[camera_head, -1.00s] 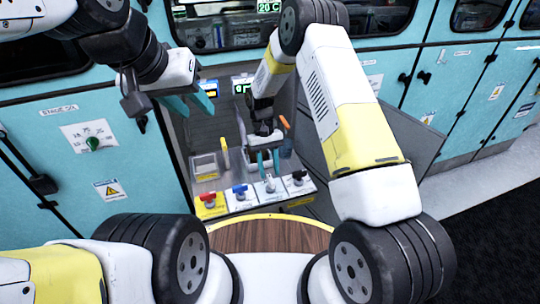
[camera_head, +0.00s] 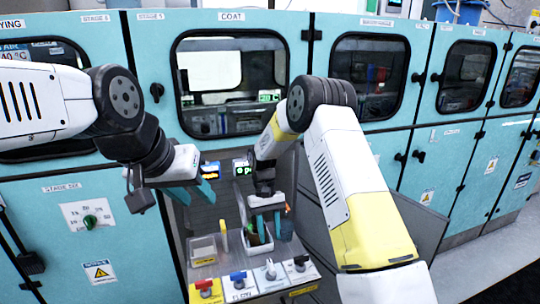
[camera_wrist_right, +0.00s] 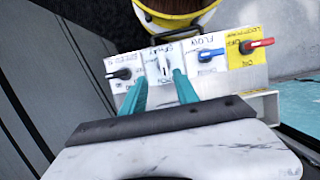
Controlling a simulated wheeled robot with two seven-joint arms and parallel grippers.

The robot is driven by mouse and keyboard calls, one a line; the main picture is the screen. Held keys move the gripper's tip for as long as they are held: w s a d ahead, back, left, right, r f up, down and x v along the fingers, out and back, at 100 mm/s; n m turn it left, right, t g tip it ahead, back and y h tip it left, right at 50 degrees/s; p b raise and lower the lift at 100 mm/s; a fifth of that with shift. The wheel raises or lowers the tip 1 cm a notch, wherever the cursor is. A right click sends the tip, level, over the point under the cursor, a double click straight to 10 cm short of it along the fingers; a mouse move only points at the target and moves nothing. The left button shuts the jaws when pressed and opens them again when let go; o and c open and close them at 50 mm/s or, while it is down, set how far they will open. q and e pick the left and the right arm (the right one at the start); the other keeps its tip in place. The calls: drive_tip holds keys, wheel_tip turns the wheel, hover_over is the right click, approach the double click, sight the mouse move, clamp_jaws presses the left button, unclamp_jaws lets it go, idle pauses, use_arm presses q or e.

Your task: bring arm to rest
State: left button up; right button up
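My right gripper (camera_head: 269,237) is open and empty, its two teal fingers apart and pointing down inside the open bay, above the lever panel (camera_head: 255,288). In the right wrist view the open right gripper (camera_wrist_right: 158,78) shows nothing between its fingers; the white lever (camera_wrist_right: 164,66) lies beyond the fingertips. In the head view the white lever (camera_head: 269,268) stands just below the fingers, with a gap. My left gripper (camera_head: 196,194) is open and empty, in front of the cabinet wall left of the bay.
The panel also carries a red lever (camera_head: 205,286), a blue lever (camera_head: 238,276) and a black lever (camera_head: 299,261). A small pale tray (camera_head: 203,249) and a yellow upright piece (camera_head: 223,236) stand behind it. An open grey door (camera_head: 415,220) bounds the bay on the right.

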drive_tip(key=s+d+r+m+t+y, duration=0.1)
drive_tip(key=s+d+r+t, duration=0.2)
drive_tip(key=r, duration=0.8)
drive_tip(key=s+d+r+t+y, duration=0.1)
drive_tip(key=s+d+r, duration=0.3)
drive_tip(key=r, duration=0.7)
drive_tip(key=s+d+r+m+t, duration=0.1)
drive_tip(key=s+d+r+t, duration=0.2)
drive_tip(key=s, duration=0.5)
drive_tip(key=s+d+r+m+t+y, duration=0.1)
drive_tip(key=s+d+r+t, duration=0.2)
drive_tip(key=s, duration=0.5)
wheel_tip(320, 180, up, 2)
drive_tip(key=shift+d+r, duration=0.15)
drive_tip(key=shift+d, duration=0.65)
